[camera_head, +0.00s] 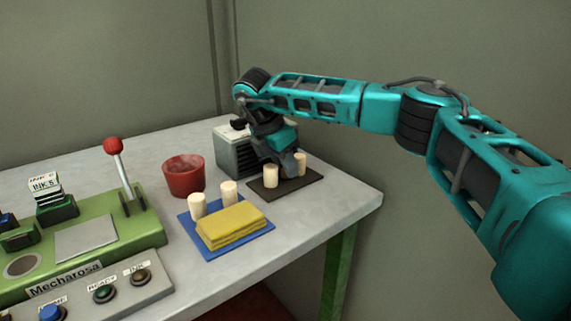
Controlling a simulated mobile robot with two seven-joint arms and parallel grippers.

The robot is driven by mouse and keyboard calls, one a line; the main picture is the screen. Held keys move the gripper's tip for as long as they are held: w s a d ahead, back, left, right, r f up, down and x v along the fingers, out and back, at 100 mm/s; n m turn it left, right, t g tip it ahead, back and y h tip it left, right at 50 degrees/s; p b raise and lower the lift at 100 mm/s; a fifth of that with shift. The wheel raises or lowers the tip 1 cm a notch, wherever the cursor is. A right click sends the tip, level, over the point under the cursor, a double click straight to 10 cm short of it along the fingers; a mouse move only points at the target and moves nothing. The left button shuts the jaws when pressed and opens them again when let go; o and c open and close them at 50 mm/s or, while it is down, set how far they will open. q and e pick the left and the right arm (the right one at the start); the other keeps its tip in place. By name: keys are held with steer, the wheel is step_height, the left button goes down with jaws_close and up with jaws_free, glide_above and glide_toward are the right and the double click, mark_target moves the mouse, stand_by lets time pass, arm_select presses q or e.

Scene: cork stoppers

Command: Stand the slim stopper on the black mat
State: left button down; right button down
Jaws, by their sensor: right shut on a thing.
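The black mat (285,191) lies near the table's right corner. A pale stopper (270,176) stands upright on its left part. My right gripper (292,166) reaches down over the mat's back part and is shut on another pale stopper (301,162), which looks like the slim one. It appears upright and low over the mat; whether its base touches the mat is hard to tell. The fingers hide part of it. Two more pale stoppers, a left one (198,205) and a right one (229,192), stand on the blue mat (214,254). My left gripper is not in view.
A folded yellow cloth (232,226) lies on the blue mat. A red cup (184,177) stands behind it. A grey vented box (232,153) stands close behind the black mat, beside my gripper. A green machine with a red-knobbed lever (113,146) fills the left.

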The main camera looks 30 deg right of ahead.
steer(key=shift+f, duration=0.1)
steer(key=c, duration=1.1)
jaws_free()
steer(key=shift+o, duration=0.7)
steer(key=p+v, duration=0.1)
steer(key=v, duration=1.1)
steer(key=shift+p, duration=0.3)
